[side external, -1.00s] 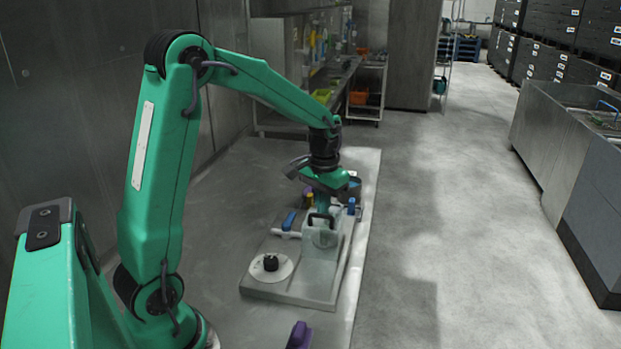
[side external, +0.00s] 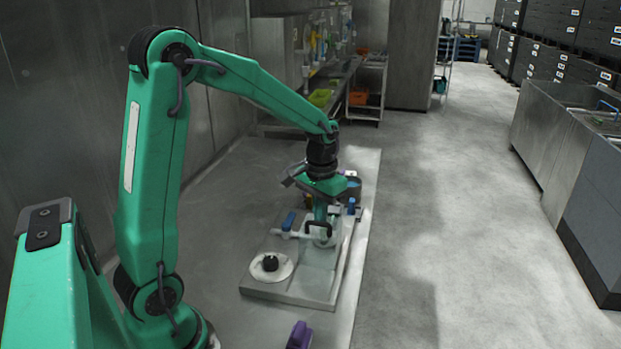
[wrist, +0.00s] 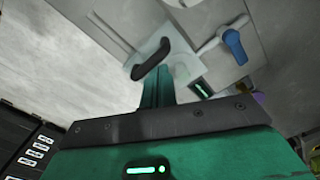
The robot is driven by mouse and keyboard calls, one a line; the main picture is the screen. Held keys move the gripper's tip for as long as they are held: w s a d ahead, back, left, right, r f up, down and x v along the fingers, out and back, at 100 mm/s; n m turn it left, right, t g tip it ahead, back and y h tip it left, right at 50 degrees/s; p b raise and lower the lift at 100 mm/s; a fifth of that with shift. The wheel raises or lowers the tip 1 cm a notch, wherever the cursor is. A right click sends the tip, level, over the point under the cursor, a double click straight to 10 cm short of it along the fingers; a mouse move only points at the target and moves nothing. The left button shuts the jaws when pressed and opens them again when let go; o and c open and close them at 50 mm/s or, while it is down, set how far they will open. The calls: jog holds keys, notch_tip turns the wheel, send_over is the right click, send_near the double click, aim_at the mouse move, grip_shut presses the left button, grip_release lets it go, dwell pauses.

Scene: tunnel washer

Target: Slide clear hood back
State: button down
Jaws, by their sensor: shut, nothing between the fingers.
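The clear hood (wrist: 143,50) is a pale see-through cover with a black handle (wrist: 155,58). The handle also shows on the grey base plate in the side view (side external: 318,229). The hood's edges are hard to make out there. My gripper (side external: 320,212) points down right at the handle, its fingers shut and empty. In the wrist view the green fingers (wrist: 157,90) end against or just beside the handle; I cannot tell if they touch. Part of the hood is hidden behind the gripper.
On the base plate (side external: 285,291) are a round white disc with a black knob (side external: 270,264) and a blue-handled valve (side external: 288,221). A blue-grey container (side external: 352,188) stands behind. A purple object (side external: 299,335) lies in front. The floor to the right is clear.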

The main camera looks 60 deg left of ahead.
jog(key=shift+s, duration=0.1)
jog(key=shift+s+d, duration=1)
jog(key=shift+d, duration=0.05)
jog(key=shift+s+d, duration=1.05)
jog(key=shift+d, duration=0.05)
jog(key=shift+s+d, duration=0.55)
jog(key=shift+r, duration=0.15)
jog(key=shift+w+a+r, duration=0.15)
jog(key=shift+r, duration=1.3)
jog(key=shift+w+a+r, duration=0.1)
jog(key=shift+r, duration=1.3)
